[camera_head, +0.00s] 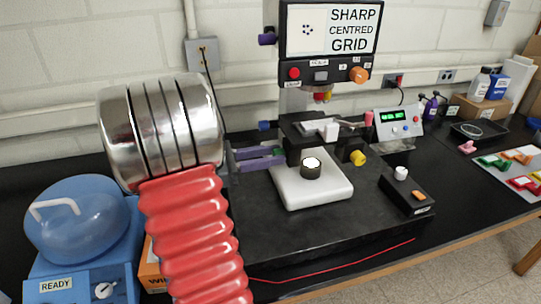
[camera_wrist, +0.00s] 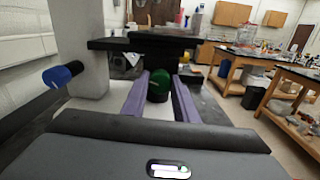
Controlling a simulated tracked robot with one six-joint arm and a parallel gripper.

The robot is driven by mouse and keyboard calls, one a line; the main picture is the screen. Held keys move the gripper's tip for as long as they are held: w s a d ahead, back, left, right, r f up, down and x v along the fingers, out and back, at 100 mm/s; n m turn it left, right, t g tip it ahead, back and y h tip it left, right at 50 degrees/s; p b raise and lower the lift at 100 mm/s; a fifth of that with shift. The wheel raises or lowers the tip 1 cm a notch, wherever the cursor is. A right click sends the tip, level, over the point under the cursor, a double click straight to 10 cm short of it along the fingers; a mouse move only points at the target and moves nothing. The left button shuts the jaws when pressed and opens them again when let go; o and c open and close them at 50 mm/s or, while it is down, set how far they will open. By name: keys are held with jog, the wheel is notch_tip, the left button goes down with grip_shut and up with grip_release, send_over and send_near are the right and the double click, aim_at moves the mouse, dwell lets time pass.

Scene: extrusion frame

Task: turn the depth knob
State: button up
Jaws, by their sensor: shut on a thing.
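My gripper (camera_wrist: 158,90) has two purple fingers, seen also in the head view (camera_head: 280,157) at the left side of the microscope-like instrument (camera_head: 298,140). In the wrist view the fingers stand on both sides of a dark green knob (camera_wrist: 160,82) under the black stage, and they are shut on it. The fingers mostly hide this knob in the head view. No label naming the depth knob is readable. A blue knob (camera_head: 264,125) sits above the fingers; it also shows in the wrist view (camera_wrist: 62,74). A yellow knob (camera_head: 357,157) is on the right side.
The screen (camera_head: 332,29) reads "SHARP CENTRED GRID". An orange knob (camera_head: 359,75) and a purple knob (camera_head: 267,39) flank the head. A control box (camera_head: 406,190) and a green-display unit (camera_head: 396,124) stand right. A blue READY machine (camera_head: 80,240) stands left.

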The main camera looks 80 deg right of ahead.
jog(key=shift+m, duration=0.8)
jog(key=o, duration=1.1)
jog(key=shift+c, duration=0.2)
jog(key=v, duration=0.7)
jog(key=shift+w, duration=0.3)
jog(key=shift+a, duration=0.1)
